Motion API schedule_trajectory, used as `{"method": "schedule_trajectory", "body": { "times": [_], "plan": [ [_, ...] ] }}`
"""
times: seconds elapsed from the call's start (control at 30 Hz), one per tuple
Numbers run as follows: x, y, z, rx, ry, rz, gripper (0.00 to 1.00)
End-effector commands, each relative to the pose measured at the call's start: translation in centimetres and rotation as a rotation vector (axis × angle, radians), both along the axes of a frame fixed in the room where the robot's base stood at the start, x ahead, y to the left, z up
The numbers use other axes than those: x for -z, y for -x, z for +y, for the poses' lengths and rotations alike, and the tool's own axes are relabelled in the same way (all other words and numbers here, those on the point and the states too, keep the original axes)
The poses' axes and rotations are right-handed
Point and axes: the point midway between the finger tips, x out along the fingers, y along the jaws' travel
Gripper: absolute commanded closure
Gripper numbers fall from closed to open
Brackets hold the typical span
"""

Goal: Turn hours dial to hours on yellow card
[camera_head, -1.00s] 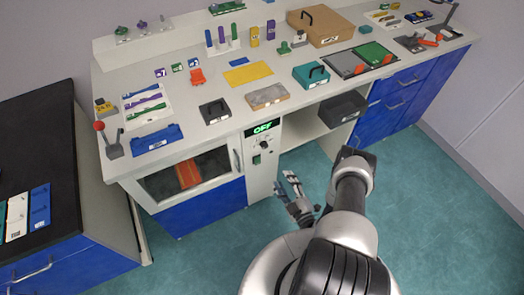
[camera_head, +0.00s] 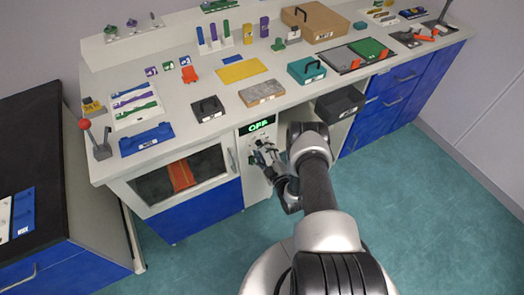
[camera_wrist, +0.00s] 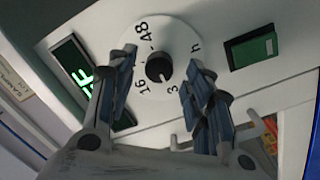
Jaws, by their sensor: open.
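The hours dial shows in the wrist view as a black knob (camera_wrist: 158,68) on a round white plate marked with several numbers, including 48, 16 and 3, and an "h". My gripper (camera_wrist: 162,62) is open, with one finger on each side of the knob and its fingertips over the plate. Contact with the knob is not visible. In the head view my gripper (camera_head: 262,156) is at the control panel under the bench and covers the dial. A small yellow card (camera_head: 92,106) stands at the bench's left end; its black writing is too small to read surely.
A green-lit display (camera_head: 258,126) reads OFF above the dial. A green switch (camera_wrist: 252,50) sits beside the dial plate. A glass-fronted oven door (camera_head: 178,178) is left of the panel.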

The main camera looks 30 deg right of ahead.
Motion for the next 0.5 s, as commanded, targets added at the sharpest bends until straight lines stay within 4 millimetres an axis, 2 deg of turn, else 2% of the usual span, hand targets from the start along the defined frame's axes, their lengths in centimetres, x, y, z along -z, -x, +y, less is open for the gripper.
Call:
{"method": "schedule_trajectory", "body": {
  "times": [0.13,0.43,0.5],
  "plan": [
    [-0.04,-1.00,-0.05,0.001,0.001,-0.002,0.53],
    [-0.09,-1.15,-0.06,0.001,0.000,-0.001,0.53],
    [-0.09,-1.15,-0.06,0.001,0.000,-0.001,0.58]
  ]
}}
